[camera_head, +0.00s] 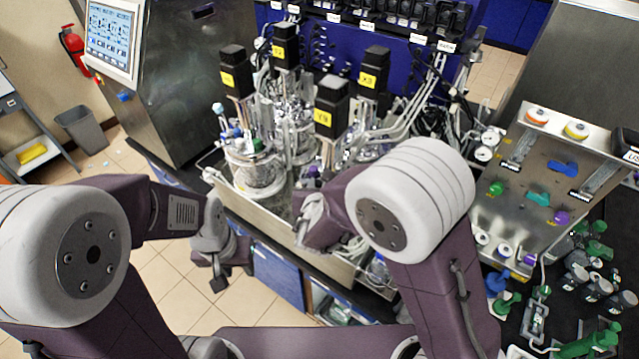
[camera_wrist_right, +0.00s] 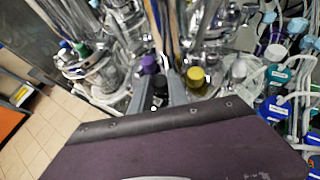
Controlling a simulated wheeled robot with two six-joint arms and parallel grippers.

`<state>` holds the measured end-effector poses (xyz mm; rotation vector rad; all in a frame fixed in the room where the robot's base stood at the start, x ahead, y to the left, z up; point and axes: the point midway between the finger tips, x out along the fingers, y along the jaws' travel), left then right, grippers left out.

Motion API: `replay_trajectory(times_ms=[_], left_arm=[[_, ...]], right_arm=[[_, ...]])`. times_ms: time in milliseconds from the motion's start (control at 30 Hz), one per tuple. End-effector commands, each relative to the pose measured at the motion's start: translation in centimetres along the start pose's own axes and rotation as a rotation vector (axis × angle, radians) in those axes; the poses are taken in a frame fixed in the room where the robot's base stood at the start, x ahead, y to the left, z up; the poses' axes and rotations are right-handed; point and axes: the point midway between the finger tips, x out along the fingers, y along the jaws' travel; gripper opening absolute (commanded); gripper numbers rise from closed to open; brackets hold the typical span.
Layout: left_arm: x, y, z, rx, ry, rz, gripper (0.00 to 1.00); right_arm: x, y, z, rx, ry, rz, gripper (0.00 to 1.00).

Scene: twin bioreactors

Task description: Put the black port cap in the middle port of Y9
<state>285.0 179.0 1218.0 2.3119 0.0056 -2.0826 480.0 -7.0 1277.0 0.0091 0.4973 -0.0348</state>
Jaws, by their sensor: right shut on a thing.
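The Y9 vessel stands in the front right of the bioreactor group, with a black motor and a yellow Y9 label (camera_head: 323,118) on it. My right gripper (camera_head: 312,190) is low in front of it, partly hidden by its own arm. In the right wrist view my right gripper (camera_wrist_right: 160,92) is shut on a small black cap (camera_wrist_right: 160,84). Behind and beside it are a purple cap (camera_wrist_right: 148,64) and a yellow cap (camera_wrist_right: 196,76) at the vessel top. I cannot tell which port is the middle one. My left gripper (camera_head: 219,275) hangs empty over the floor; its fingers look apart.
Other vessels with black motors, such as the X3 one (camera_head: 367,80), stand close by among tubes. A steel panel (camera_head: 520,195) with coloured caps is at the right. Loose fittings (camera_head: 590,285) lie on the black bench at the far right.

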Motion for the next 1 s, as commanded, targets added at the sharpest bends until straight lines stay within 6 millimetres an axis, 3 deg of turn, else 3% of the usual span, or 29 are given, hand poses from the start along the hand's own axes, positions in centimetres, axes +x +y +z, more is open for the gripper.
replay_trajectory(times_ms=[133, 167, 233, 667, 767, 1000], left_arm=[[0.6, 0.0, 0.1, 0.0, 0.0, 0.0, 0.36], [0.6, 0.0, 0.1, 0.0, 0.0, 0.0, 0.36], [0.5, 0.0, 0.1, 0.0, 0.0, 0.0, 0.36], [-0.1, 0.0, 0.0, 0.0, 0.0, 0.0, 0.36], [0.5, 0.0, 0.1, 0.0, 0.0, 0.0, 0.36], [0.9, 0.0, 0.1, 0.0, 0.0, 0.0, 0.36]], right_arm=[[0.2, 0.0, -0.5, 0.0, 0.0, 0.0, 0.0], [0.2, 0.0, -0.4, 0.0, 0.0, 0.0, 0.24], [0.1, 0.0, -0.3, 0.0, 0.001, 0.0, 0.43], [-0.4, 0.1, 0.1, 0.0, -0.001, 0.002, 0.43], [-2.1, 0.2, 0.0, 0.001, -0.003, 0.005, 0.43], [-8.2, 0.2, 0.1, 0.001, -0.004, 0.008, 0.43]])
